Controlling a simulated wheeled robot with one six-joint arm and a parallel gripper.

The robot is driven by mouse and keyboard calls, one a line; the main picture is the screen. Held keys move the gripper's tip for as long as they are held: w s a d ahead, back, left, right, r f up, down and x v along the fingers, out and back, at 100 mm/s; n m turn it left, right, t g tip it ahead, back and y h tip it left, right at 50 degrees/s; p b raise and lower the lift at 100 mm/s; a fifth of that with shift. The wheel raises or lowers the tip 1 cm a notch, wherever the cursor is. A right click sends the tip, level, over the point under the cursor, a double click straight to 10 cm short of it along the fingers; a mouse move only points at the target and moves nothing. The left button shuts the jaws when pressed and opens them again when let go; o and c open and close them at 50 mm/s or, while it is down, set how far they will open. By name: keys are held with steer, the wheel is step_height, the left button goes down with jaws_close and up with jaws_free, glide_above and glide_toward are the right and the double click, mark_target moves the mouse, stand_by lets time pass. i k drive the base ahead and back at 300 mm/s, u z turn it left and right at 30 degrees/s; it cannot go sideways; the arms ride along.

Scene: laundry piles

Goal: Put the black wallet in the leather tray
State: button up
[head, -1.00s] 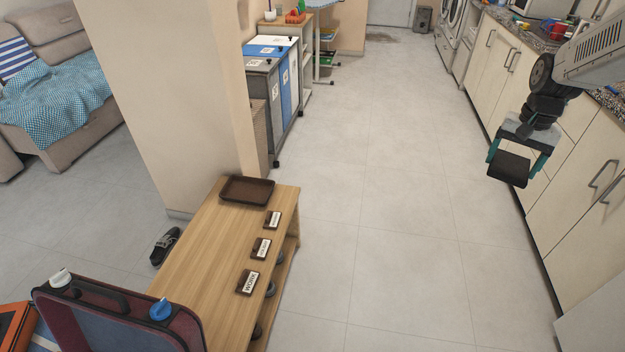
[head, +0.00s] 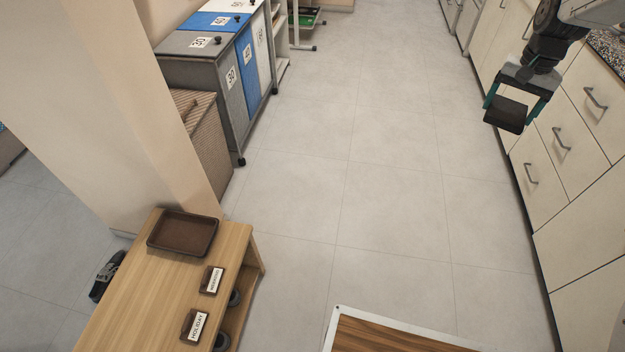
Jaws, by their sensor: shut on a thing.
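The black wallet (head: 506,113) is held between the teal fingers of my gripper (head: 515,103), high at the upper right of the head view. My gripper is shut on it, over the floor in front of the cream drawers. The leather tray (head: 183,234) is dark brown, shallow and looks empty. It lies on the far end of the wooden bench (head: 137,292) at the lower left. My gripper is well to the right of the tray, apart from it.
Two labelled brown blocks, one reading HOLIDAY (head: 196,325), lie nearer on the bench. A pillar (head: 125,110) and laundry bins (head: 222,60) stand behind it. Cream drawers (head: 562,150) line the right. A white-edged wooden surface (head: 390,335) shows at the bottom. The middle floor is clear.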

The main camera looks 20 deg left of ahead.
mark_target(186, 233)
steer(key=i, duration=0.9)
steer(key=u, duration=1.65)
